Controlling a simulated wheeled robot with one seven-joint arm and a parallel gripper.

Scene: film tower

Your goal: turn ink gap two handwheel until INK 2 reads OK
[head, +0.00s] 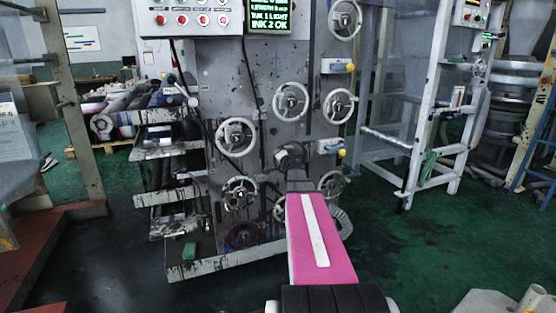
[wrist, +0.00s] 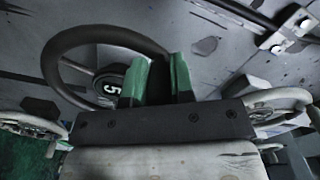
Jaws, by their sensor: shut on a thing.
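The display (head: 271,14) at the top of the head view shows green text, and its lowest line reads INK 2 OK. A line above it reads INK 1 LIGHT. In the wrist view a dark handwheel (wrist: 105,32) has a black hub with a white number, turned in the picture. My gripper (wrist: 160,76) has green fingertips, shut on the right part of this wheel's rim. The lower right of the wheel is hidden by my gripper. In the head view my arm and wrist cover the gripper and the held wheel.
Several pale handwheels stand around the held one, among them one at upper left (head: 237,137), one above (head: 291,101) and one at right (head: 340,106). Yellow-knobbed boxes (head: 330,146) stick out at the panel's right. A white frame (head: 420,150) stands farther right. Green floor there is open.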

